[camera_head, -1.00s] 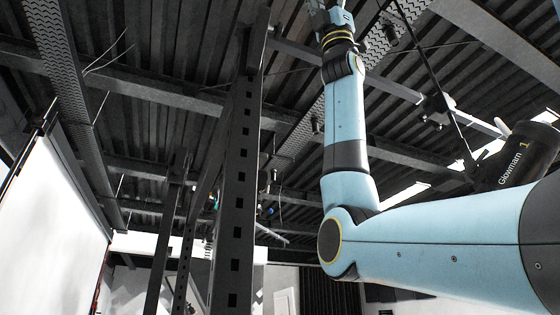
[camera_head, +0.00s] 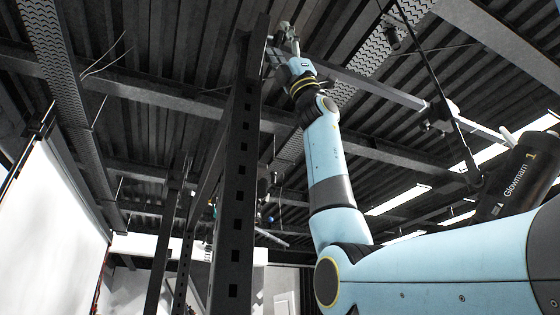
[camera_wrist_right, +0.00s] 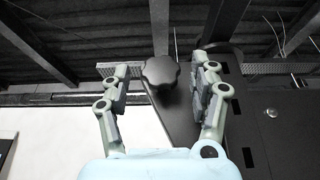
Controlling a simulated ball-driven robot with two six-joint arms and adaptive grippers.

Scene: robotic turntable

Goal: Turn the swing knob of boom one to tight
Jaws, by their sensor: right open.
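A black lobed knob (camera_wrist_right: 160,72) is in the right wrist view, in front of a dark plate, between the two fingers of my right gripper (camera_wrist_right: 161,75). The fingers stand apart on either side of it, and I see gaps, so they do not seem to touch it. In the head view my right gripper (camera_head: 281,45) is raised high beside the top of a dark perforated post. I cannot make out the knob there. A black lamp body (camera_head: 515,178) marked "Glowmarn 1" is at the right. My left gripper is out of view.
The dark perforated post (camera_head: 238,160) stands close to the left of my right arm. A grey bar (camera_head: 375,88) runs from near the gripper down to the right. A white screen (camera_head: 50,225) stands at the left. Ceiling beams are overhead.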

